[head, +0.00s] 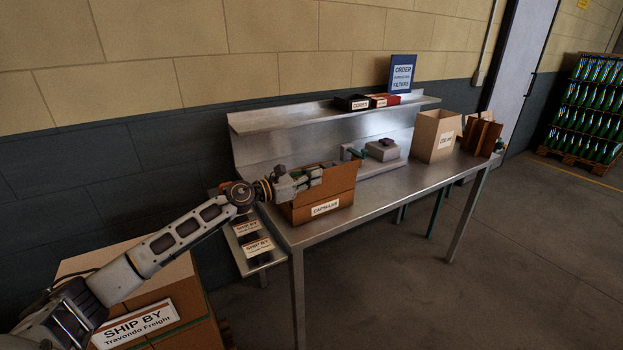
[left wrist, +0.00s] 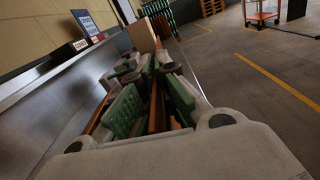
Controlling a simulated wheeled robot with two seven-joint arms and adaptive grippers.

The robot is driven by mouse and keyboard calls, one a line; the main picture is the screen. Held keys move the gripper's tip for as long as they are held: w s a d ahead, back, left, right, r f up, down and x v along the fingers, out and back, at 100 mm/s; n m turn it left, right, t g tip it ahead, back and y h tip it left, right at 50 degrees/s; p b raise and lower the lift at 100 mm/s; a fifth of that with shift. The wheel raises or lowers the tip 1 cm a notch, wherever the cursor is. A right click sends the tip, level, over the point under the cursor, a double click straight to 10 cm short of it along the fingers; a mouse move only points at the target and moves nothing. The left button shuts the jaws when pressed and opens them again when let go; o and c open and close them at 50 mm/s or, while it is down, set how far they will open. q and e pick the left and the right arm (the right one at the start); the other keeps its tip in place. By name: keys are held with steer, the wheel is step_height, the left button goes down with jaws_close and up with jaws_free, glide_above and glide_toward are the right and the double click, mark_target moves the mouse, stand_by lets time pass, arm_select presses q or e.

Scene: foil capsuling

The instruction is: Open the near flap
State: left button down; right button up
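The brown cardboard box labelled CAPSULES (head: 345,200) stands at the near left end of the steel table. My left gripper (head: 314,177) is at the top of this box, over its left part. In the left wrist view the gripper (left wrist: 152,85) has its two green-padded fingers apart, with a narrow brown cardboard edge (left wrist: 157,112) between them. I cannot tell whether the pads touch that edge. The gripper hides part of the box top, so I cannot tell how the near flap lies. My right gripper is out of view.
A grey device (head: 384,152) sits behind the box on the table (head: 395,200). An open carton (head: 433,140) and a brown divider (head: 482,138) stand farther right. A shelf (head: 300,117) runs along the back. A SHIP BY carton (head: 185,290) stands at lower left.

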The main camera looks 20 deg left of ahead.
arm_select(q)
steer(key=s+d+f+m+b, duration=0.3)
steer(key=d+m+b, duration=0.1)
steer(key=m, duration=0.3)
steer(key=shift+s+d+m, duration=0.4)
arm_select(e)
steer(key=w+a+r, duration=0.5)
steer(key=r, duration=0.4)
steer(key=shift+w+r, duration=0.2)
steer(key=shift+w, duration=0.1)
arm_select(q)
steer(key=shift+f, duration=0.1)
steer(key=c, duration=1.7)
jaws_free()
steer(key=shift+s, duration=0.1)
